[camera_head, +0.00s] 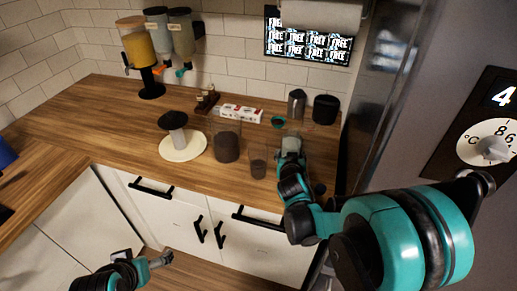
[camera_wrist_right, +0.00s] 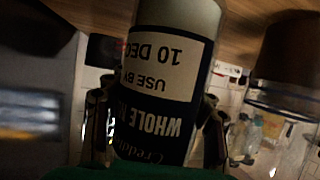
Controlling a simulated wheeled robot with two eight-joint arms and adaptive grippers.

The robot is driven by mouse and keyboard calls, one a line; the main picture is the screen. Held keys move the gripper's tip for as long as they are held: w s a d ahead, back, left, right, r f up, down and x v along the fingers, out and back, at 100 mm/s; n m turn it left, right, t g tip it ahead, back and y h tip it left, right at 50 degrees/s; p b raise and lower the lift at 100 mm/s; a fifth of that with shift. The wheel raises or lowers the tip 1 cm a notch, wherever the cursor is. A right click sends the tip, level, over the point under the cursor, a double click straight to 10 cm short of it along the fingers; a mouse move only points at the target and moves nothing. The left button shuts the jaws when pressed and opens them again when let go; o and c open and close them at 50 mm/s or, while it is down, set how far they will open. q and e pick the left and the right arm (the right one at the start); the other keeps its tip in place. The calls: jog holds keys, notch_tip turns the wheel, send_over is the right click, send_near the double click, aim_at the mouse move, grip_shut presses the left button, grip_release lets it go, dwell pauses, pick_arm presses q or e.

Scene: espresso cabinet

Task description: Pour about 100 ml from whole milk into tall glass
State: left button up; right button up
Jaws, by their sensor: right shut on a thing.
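My right gripper (camera_head: 289,150) is over the right part of the counter. In the right wrist view it is shut on the whole milk bottle (camera_wrist_right: 168,75), a pale bottle with a dark and cream label. The lettering is upside down in that picture, where the counter is at the top. The bottle is hardly discernible in the head view. A narrow clear glass (camera_head: 258,163) stands just left of the right gripper; a wider clear vessel (camera_head: 228,142) stands behind and left of it. Which is the tall glass is unclear. My left gripper (camera_head: 150,259) is low, in front of the cabinet; its jaws are unclear.
A round white plate (camera_head: 190,151) with a dark-topped object on it is left of the glasses. A red-and-white box (camera_head: 241,113), a metal jug (camera_head: 296,104) and a black canister (camera_head: 325,109) stand behind. Dispensers (camera_head: 137,45) are at the back left.

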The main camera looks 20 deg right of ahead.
aim_at(300, 140)
jog(key=shift+r+h, duration=0.15)
jog(key=shift+h, duration=0.15)
jog(key=shift+d+r+n, duration=0.15)
jog(key=shift+n, duration=0.55)
jog(key=shift+s+d+n+h, duration=0.1)
jog(key=shift+n+h, duration=0.6)
notch_tip(300, 140, up, 3)
jog(key=shift+r+n+h+p, duration=0.1)
jog(key=shift+n+h+p, duration=0.75)
jog(key=shift+n, duration=0.35)
jog(key=shift+s+d+r+n+h+p, duration=0.1)
jog(key=shift+d+r+n+h+p, duration=0.2)
jog(key=shift+r+n, duration=0.3)
jog(key=shift+s+d+r+n+h, duration=0.15)
jog(key=shift+d+r+n+h, duration=0.25)
jog(key=shift+n, duration=0.2)
dwell(0.9)
jog(key=shift+s+d+r+n+h, duration=0.15)
jog(key=shift+d+n+h, duration=0.2)
jog(key=shift+n, duration=0.45)
dwell(1.1)
